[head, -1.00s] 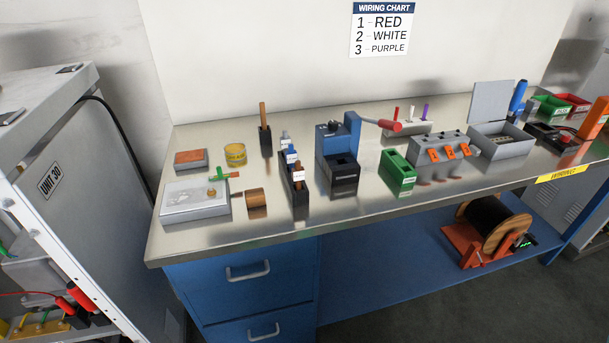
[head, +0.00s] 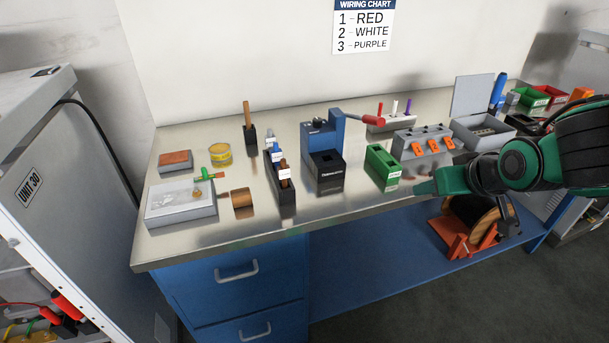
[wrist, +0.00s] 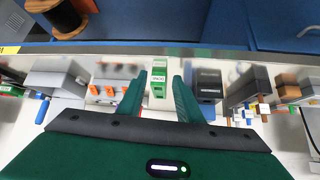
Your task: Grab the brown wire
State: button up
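A brown wire end (head: 284,168) with a white label stands at the front of a black rack (head: 287,205), with blue and white-grey ones behind it. The rack also shows at the right of the wrist view (wrist: 243,88). A separate brown stick (head: 247,112) stands in a small black holder further back; I cannot tell whether it is a wire. My green gripper (head: 424,188) is at the front right, well right of the rack. In the wrist view its two fingers (wrist: 158,85) are apart with nothing held; the green box shows beyond the gap.
A blue-and-black press (head: 324,160) with a red-tipped lever and a green box (head: 381,168) stand between the rack and my gripper. A grey box with orange switches (head: 424,144) is behind my gripper.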

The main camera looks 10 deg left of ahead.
jog(key=a+r+n+y, duration=0.1)
jog(key=a+n+y, duration=0.15)
jog(key=a, duration=0.95)
jog(key=n+t+y, duration=0.1)
jog(key=n+y, duration=0.2)
jog(key=y, duration=0.2)
send_near(285, 163)
jog(key=shift+x, duration=5.5)
jog(key=shift+h, duration=0.25)
jog(key=c, duration=0.8)
